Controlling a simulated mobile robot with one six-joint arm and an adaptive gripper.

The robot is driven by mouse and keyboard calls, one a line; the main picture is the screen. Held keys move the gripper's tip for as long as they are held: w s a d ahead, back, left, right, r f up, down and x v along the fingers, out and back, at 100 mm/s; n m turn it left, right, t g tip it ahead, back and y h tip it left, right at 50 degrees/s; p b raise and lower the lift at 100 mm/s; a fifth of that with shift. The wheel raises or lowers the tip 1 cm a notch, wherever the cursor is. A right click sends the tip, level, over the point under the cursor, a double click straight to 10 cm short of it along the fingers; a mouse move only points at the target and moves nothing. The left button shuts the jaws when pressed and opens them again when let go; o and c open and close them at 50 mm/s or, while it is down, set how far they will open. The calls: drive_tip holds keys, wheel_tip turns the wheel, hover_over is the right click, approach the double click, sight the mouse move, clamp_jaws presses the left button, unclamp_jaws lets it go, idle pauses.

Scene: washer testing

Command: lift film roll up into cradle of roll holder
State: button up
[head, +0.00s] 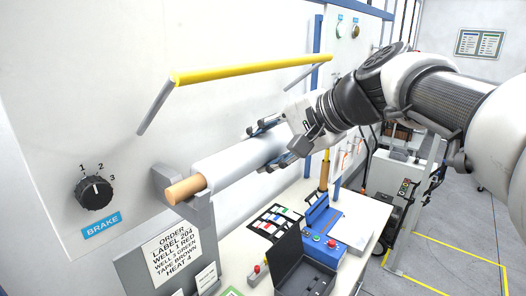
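The film roll (235,158) is a white cylinder with a tan core (187,189) sticking out at its near left end. It lies level along the white machine wall. The core end is at the grey cradle of the roll holder (201,214), between its upright arms; I cannot tell whether it bears on the cradle. My gripper (274,145) comes in from the right, with one blue-padded finger above the roll and one below, closed around its far part. The roll's far end and any far cradle are hidden by my gripper and arm.
A yellow bar (250,70) on grey arms juts from the wall above the roll. A brake knob (95,192) is at left. An order sign (170,253) stands below the cradle. A bench (240,243) with a blue device (323,224) and a dark box (303,268) lies below.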

drive_tip(key=c, duration=0.8)
clamp_jaws()
drive_tip(key=shift+r, duration=0.25)
